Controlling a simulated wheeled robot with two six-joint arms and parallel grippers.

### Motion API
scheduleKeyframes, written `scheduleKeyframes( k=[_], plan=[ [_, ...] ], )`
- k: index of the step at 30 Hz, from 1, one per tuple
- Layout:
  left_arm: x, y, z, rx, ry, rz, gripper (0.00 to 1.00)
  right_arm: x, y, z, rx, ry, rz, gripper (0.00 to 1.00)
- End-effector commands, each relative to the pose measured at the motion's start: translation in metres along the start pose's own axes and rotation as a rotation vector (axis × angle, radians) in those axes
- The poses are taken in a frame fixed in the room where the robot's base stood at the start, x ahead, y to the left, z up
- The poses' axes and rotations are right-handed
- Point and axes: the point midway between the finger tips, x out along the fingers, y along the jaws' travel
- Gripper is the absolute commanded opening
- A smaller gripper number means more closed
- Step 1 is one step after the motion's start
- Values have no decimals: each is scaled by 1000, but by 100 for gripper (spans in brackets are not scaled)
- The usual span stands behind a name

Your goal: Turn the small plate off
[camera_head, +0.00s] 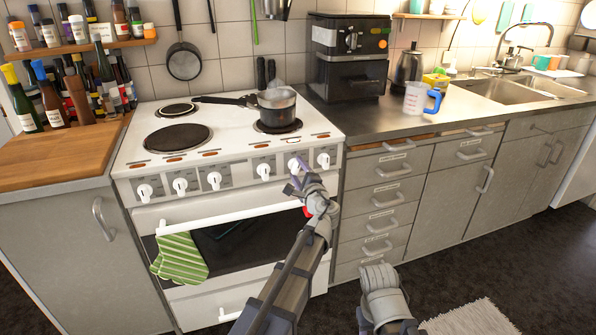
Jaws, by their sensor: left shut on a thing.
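The white cooker (225,150) has a row of white knobs along its front panel. My left gripper (297,177) is at the panel, shut on the second knob from the right (293,164), which it partly hides. The knob's pointer setting is too small to read. A small dark plate (177,109) is bare at the back left. A larger dark plate (178,138) is bare at the front left. A pot (277,106) stands on another dark plate (278,127) at the right, with faint steam above it.
A green striped oven mitt (180,258) hangs on the oven handle (230,217) below the knobs. A measuring jug (415,98) and a coffee machine (347,55) stand on the counter to the right.

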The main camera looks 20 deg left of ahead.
Motion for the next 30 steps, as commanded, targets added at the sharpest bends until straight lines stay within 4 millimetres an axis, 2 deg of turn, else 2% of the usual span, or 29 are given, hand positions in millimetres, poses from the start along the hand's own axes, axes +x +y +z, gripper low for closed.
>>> scheduleKeyframes(
  k=[6,15,30],
  plan=[
    [1,-2,-1,-162,2,-3,7,0,0,0,0,0,0,50],
    [1,-2,-2,-313,3,-4,7,0,0,0,0,0,0,50],
    [1,-2,-2,-372,4,-4,7,-1,0,0,0,0,0,50]
  ],
)
